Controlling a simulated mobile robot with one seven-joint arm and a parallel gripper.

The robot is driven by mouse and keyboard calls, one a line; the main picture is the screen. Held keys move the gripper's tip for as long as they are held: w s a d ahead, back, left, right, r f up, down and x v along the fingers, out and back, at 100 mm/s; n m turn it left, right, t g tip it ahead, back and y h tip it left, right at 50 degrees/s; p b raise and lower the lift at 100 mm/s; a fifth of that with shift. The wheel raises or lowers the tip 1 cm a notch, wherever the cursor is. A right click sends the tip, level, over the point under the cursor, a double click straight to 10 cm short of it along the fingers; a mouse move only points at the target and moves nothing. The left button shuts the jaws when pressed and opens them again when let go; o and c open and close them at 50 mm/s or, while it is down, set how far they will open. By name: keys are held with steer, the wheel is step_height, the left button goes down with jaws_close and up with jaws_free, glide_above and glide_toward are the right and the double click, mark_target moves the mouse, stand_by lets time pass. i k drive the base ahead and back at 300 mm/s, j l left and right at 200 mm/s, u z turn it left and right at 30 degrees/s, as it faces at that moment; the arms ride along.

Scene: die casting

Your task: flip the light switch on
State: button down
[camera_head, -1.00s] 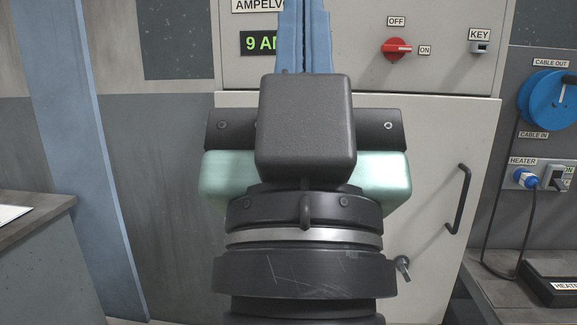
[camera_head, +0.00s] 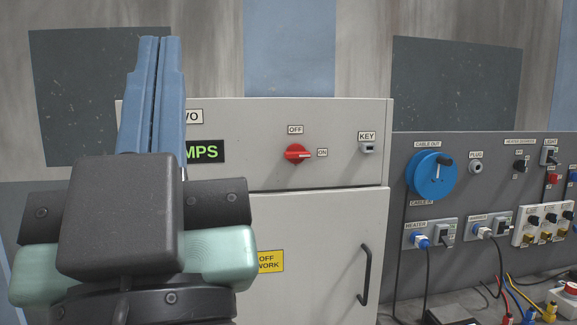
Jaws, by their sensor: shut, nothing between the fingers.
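A small grey switch (camera_head: 549,157) under a LIGHT label is on the dark panel at the far right of the picture. It is too small to tell which way it is set. My gripper (camera_head: 155,42) is at the left, its two blue fingers pointing up and shut together with nothing between them. It is far to the left of the switch, in front of the cabinet, and touches nothing that I can see.
A grey cabinet (camera_head: 250,115) with a red rotary knob (camera_head: 297,153) and a door handle (camera_head: 365,275) stands between. On the dark panel are a blue cable reel (camera_head: 432,175), plugs and hanging cables. A bench runs below the panel.

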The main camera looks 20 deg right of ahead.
mark_target(555, 161)
steer(key=l+z, duration=0.1)
steer(key=z, duration=0.3)
steer(key=l+z, duration=0.1)
steer(key=z, duration=0.3)
steer(key=i+l+z, duration=0.1)
steer(key=z, duration=0.75)
steer(key=i+l, duration=0.3)
steer(key=i+z, duration=0.05)
steer(key=i, duration=0.05)
